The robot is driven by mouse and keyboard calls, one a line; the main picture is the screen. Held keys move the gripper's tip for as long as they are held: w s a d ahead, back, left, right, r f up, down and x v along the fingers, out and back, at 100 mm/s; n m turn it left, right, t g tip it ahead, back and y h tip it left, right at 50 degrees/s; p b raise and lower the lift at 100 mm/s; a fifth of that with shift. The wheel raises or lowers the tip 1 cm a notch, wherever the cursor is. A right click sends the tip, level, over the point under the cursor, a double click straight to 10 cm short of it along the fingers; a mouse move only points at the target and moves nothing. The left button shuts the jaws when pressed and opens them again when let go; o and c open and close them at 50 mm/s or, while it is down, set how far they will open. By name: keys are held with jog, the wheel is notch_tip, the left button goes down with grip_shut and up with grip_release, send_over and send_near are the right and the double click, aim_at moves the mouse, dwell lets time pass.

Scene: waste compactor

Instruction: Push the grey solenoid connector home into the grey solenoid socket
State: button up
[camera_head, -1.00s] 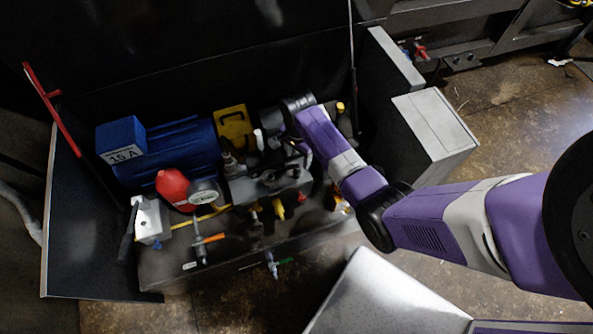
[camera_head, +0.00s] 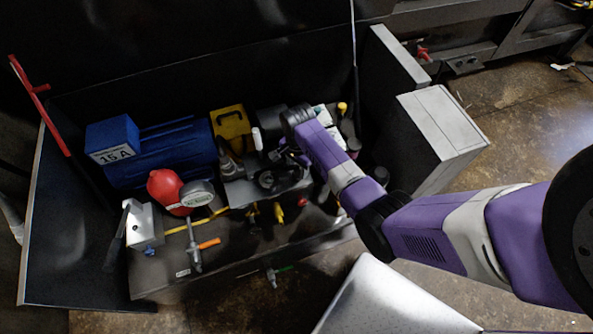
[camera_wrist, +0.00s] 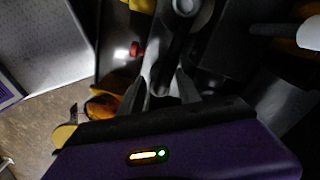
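My gripper (camera_wrist: 160,88) shows in the wrist view with two dark fingers standing apart. A grey part (camera_wrist: 187,8) lies beyond the fingertips, with a greyish shape reaching down between them. I cannot tell whether this is the solenoid connector or its socket, or whether the fingers touch it. In the head view my arm reaches over the grey valve block (camera_head: 240,192), and the gripper is mostly hidden by the wrist and dark parts around it. The grey connector and socket cannot be told apart there.
A blue motor (camera_head: 165,155), a yellow box (camera_head: 230,126), a red canister (camera_head: 165,188) and a round gauge (camera_head: 198,193) crowd the left side. A grey cabinet (camera_head: 440,135) stands close to the right of my arm. Yellow and orange handles sit along the front.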

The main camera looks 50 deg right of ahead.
grip_shut()
jog(key=shift+r, duration=0.1)
jog(key=shift+r+p, duration=2.45)
jog(key=shift+p, duration=0.1)
